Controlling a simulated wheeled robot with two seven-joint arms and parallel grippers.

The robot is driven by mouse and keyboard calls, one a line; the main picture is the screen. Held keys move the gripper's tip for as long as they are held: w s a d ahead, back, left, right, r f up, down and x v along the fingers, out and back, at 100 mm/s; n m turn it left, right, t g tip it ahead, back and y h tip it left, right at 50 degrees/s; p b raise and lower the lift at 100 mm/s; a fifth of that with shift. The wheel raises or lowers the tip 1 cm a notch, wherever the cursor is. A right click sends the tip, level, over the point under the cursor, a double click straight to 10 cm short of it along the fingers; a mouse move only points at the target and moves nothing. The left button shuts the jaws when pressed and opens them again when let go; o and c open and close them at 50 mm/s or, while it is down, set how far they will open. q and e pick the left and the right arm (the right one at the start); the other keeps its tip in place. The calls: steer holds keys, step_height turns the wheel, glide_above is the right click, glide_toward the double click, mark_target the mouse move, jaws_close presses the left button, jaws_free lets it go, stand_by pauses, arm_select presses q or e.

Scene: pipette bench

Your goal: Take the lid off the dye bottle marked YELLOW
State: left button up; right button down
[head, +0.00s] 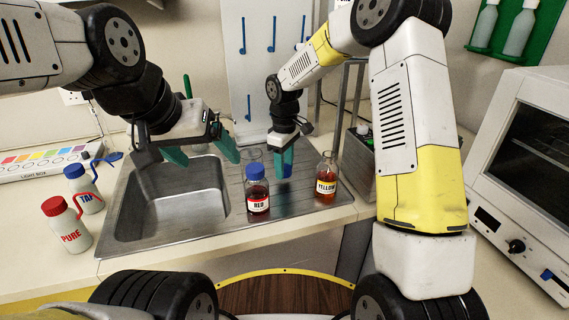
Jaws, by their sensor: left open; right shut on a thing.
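The dye bottle marked YELLOW (326,185) stands upright at the right end of the steel sink's drainboard. It holds orange-brown liquid, and its neck shows no lid. My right gripper (285,168) is left of this bottle and apart from it, fingers pointing down. It is shut on a blue lid (288,171), partly hidden by the teal fingers. My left gripper (204,156) is open and empty above the sink basin, left of the bottles.
The bottle marked RED (258,198) stands on the drainboard with a blue lid on. A clear glass vessel (253,156) is behind it. The sink basin (165,205) is empty. PURE (68,228) and TAP (87,192) bottles stand at left. An oven (520,190) is at right.

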mark_target(284, 182)
steer(key=shift+s+f, duration=0.1)
steer(key=shift+f, duration=1.25)
steer(key=shift+f, duration=0.15)
steer(key=c, duration=0.8)
jaws_free()
steer(key=shift+c, duration=0.2)
step_height(284, 182, up, 12)
steer(key=shift+f, duration=0.15)
steer(key=s+d+r+m+t+y, duration=0.1)
steer(key=s+d+r+m+t, duration=0.1)
steer(key=s+d+r+m, duration=0.35)
steer(key=s+d+r+m+t, duration=0.2)
steer(key=s+d+r, duration=0.5)
steer(key=s, duration=0.4)
steer(key=s+d+m+t+y, duration=0.1)
steer(key=s+m, duration=0.3)
steer(key=s, duration=0.5)
steer(key=shift+s+d+t, duration=0.25)
steer(key=shift+d+t, duration=0.2)
steer(key=shift+t, duration=0.15)
